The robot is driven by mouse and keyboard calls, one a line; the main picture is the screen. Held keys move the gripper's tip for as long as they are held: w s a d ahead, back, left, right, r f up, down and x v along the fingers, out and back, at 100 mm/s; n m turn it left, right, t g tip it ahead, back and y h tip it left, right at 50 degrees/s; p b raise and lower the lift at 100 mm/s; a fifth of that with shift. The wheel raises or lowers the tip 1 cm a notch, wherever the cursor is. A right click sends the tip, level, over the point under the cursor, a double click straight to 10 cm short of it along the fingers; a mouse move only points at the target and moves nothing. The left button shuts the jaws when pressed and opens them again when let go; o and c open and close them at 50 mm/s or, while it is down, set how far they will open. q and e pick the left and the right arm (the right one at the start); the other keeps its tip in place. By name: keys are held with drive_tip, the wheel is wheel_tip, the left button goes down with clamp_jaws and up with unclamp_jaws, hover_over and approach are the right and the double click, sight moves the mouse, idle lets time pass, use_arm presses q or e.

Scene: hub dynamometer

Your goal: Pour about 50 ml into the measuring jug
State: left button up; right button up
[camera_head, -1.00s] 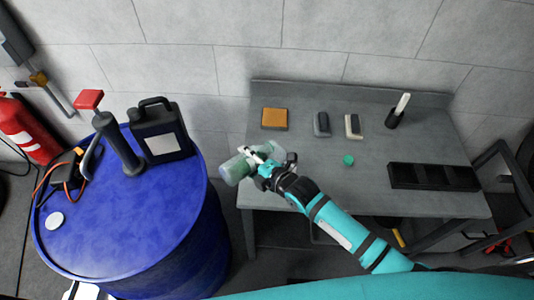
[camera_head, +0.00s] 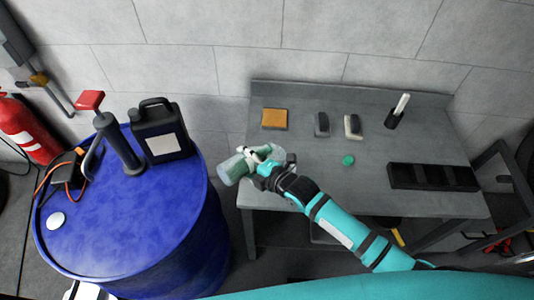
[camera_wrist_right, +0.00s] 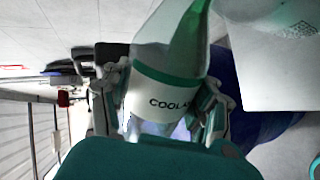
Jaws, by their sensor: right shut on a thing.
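My right gripper (camera_head: 259,157) is shut around the coolant bottle (camera_head: 233,168), a pale translucent bottle with greenish contents. It is held tilted at the left edge of the workbench, its base towards the left. In the right wrist view the gripper's fingers (camera_wrist_right: 164,110) clasp the bottle's white label (camera_wrist_right: 152,101), and green liquid shows towards the neck. A pale, see-through vessel, probably the measuring jug (camera_head: 289,158), is partly hidden behind the gripper; a clear rounded shape also shows in the wrist view's top right. I cannot tell its fill level or whether liquid is flowing.
A green cap (camera_head: 348,160) lies on the grey workbench (camera_head: 320,185). An orange sponge (camera_head: 274,119), two small blocks, a marker in a holder (camera_head: 397,111) and a black tray (camera_head: 433,177) are also there. The blue drum (camera_head: 125,220) stands left, carrying a black canister (camera_head: 160,130) and pump.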

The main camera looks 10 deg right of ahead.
drive_tip(key=shift+a+r, duration=0.15)
drive_tip(key=shift+s+a, duration=0.25)
drive_tip(key=shift+a, duration=0.05)
drive_tip(key=shift+s+a, duration=0.15)
drive_tip(key=shift+a, duration=0.1)
drive_tip(key=shift+a, duration=0.1)
idle(0.4)
drive_tip(key=shift+r+m, duration=0.2)
drive_tip(key=shift+m, duration=0.1)
idle(1.8)
